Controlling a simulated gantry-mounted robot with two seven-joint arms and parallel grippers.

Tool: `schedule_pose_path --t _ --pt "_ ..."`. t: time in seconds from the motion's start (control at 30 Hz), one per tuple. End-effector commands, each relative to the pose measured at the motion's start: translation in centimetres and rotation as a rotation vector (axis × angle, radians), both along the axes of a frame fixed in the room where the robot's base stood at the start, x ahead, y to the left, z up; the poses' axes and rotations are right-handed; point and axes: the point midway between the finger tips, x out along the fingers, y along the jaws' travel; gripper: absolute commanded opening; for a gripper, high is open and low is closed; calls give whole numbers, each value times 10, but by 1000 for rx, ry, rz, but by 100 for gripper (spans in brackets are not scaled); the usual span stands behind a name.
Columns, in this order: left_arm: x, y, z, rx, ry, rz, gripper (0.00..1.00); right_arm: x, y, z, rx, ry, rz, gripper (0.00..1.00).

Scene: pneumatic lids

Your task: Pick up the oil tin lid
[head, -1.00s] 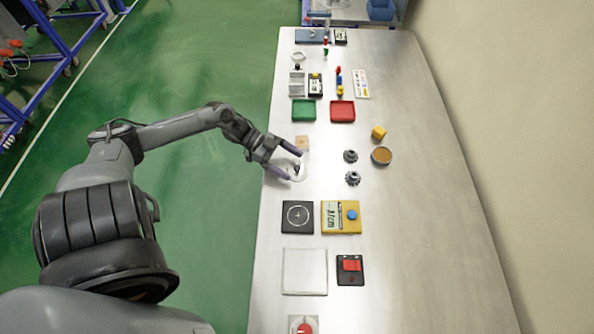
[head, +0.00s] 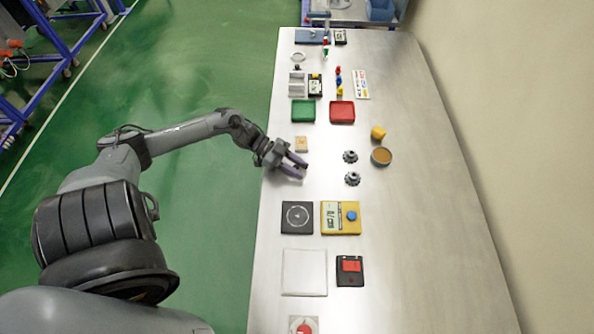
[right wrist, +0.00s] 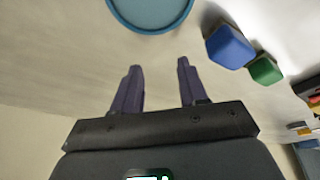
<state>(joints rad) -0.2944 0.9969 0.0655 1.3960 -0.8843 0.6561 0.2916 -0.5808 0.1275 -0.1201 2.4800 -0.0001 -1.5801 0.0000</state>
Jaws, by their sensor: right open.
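My left gripper (head: 303,170) is over the left edge of the table, just below a small tan square. Its two purple fingers point right with a narrow gap between them. The pale ring-shaped piece seen there earlier is not clearly visible; the gripper may hide it. I cannot tell whether the fingers hold anything. A round tan-topped tin (head: 381,156) stands right of the gears; I cannot tell which piece is the oil tin lid. My right gripper (right wrist: 155,85) is open and empty in the right wrist view, with a blue round object (right wrist: 150,12) ahead of it.
A tan square (head: 301,144), two dark gears (head: 351,157) and a yellow piece (head: 378,133) are nearby. Green (head: 303,111) and red (head: 342,111) trays lie farther off. A blue block (right wrist: 229,47) and green block (right wrist: 265,70) show right of my right gripper. The table's right side is clear.

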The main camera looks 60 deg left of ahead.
Motion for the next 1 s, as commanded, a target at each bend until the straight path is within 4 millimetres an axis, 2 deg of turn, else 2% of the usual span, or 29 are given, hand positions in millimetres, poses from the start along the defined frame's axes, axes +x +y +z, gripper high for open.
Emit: schedule_pose_path --t 0.03,0.13,0.17,0.67,0.87,1.0 --pt "-2 0 -4 3 10 1 17 0 0 -1 0 0 0 43" --pt "-3 0 -5 3 11 1 1 0 0 -1 1 0 -1 43" --pt "-3 0 -5 2 12 1 0 0 0 -1 2 0 -2 43" --pt "-4 0 -3 4 17 1 0 0 3 1 11 1 -8 43" --pt "-4 0 18 3 13 0 0 0 3 8 11 0 -7 43" --pt "-3 0 42 4 9 1 0 0 2 15 10 -1 -6 43"
